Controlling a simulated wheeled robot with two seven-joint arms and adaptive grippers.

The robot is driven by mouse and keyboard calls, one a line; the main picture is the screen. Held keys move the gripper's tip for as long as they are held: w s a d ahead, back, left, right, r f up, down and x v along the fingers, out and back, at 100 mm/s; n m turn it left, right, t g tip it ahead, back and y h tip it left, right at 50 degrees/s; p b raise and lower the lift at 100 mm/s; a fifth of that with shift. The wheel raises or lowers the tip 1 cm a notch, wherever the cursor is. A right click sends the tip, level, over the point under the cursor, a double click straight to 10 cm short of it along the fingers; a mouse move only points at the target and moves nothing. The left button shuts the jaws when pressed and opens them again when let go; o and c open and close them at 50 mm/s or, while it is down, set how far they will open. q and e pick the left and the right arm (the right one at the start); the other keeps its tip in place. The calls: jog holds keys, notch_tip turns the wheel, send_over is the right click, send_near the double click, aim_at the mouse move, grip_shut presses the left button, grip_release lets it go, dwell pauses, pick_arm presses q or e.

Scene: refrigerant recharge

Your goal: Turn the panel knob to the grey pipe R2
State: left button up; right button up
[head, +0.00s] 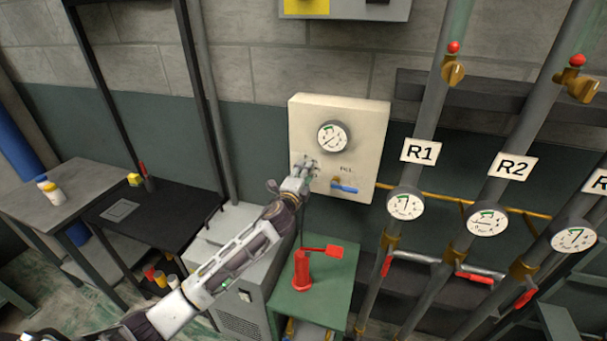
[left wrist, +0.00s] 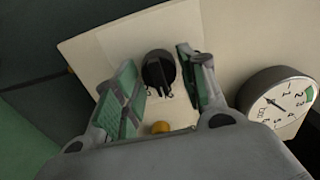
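The cream panel (head: 362,120) hangs on the wall, with a round gauge (head: 332,136) at its top and a blue-handled valve (head: 343,188) at its lower right. The panel knob (left wrist: 158,72) is black and round with a raised grip; in the head view my gripper hides it. My left gripper (head: 305,168) is at the panel's left side. In the left wrist view its green-padded fingers (left wrist: 160,88) are apart on either side of the knob, with gaps visible. The grey pipe R2 (head: 541,108) carries an R2 label (head: 513,166) and a gauge (head: 487,220). My right gripper is not in view.
Pipe R1 (head: 431,118) stands between the panel and R2. A green stand (head: 338,290) with a red tool (head: 303,270) is below the panel. Dark tables (head: 185,207) are at the left. A brass fitting (left wrist: 161,127) sits near the knob.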

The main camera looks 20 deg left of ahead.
pick_arm(q)
jog(key=shift+o, duration=0.7)
jog(key=shift+s, duration=0.1)
jog(key=s, duration=1.1)
jog(key=shift+s+a, duration=0.2)
jog(key=shift+s, duration=0.2)
dwell(0.4)
